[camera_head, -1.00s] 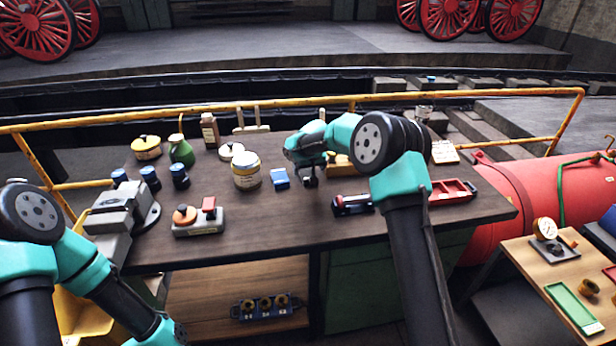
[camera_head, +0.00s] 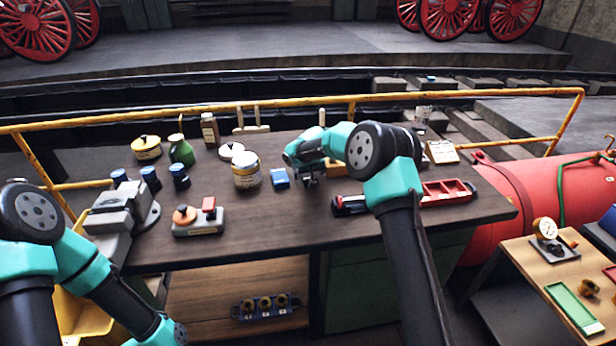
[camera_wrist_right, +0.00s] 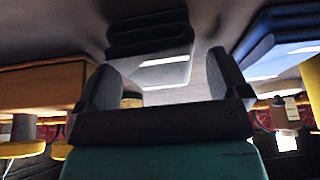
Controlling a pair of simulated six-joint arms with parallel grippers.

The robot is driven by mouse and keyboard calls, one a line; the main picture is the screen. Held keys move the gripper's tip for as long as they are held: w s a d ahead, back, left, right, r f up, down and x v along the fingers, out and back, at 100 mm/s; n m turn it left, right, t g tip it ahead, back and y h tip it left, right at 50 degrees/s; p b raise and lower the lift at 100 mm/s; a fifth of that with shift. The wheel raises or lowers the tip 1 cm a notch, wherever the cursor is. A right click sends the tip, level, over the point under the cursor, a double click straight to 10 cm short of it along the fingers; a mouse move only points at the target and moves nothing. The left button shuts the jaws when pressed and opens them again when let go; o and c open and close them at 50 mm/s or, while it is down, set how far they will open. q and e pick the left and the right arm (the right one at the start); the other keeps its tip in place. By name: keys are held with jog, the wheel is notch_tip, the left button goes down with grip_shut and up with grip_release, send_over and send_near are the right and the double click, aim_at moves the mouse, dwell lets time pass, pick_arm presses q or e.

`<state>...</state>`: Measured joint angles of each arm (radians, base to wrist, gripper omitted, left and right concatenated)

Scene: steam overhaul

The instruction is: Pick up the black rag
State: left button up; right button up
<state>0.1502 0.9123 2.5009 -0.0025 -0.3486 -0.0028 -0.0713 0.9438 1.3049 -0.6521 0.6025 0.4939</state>
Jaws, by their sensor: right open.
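The black rag (camera_wrist_right: 150,32) shows in the right wrist view as a dark folded stack with a pale strip along its near edge, lying on the tabletop. My right gripper (camera_wrist_right: 162,72) is open, with one finger on each side of the picture and the rag beyond the gap between them. They look apart from it. In the head view my right gripper (camera_head: 311,181) points down low over the middle of the bench, and I cannot make out the rag apart from the dark fingers. My left arm is at the lower left, its gripper out of view.
A folded blue item (camera_head: 280,178) lies just left of the right gripper, and a wooden block (camera_head: 333,168) is just right. A cream tin (camera_head: 246,170) stands further left. A red tray (camera_head: 447,191) is at the right. The front middle of the bench (camera_head: 270,230) is clear.

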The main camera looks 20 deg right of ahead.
jog(key=shift+f, duration=0.2)
dwell(0.4)
jog(key=shift+c, duration=0.3)
jog(key=c, duration=0.9)
jog(key=shift+r, duration=0.1)
jog(key=shift+c, duration=0.2)
jog(key=shift+r, duration=1.8)
jog(key=shift+s+r, duration=0.15)
jog(key=shift+s, duration=0.1)
jog(key=s+a, duration=0.1)
jog(key=s, duration=0.4)
jog(key=s+a+r, duration=0.1)
jog(key=s+a, duration=0.1)
jog(key=s, duration=0.3)
jog(key=s+a, duration=0.1)
jog(key=s, duration=0.4)
jog(key=shift+a+r, duration=0.2)
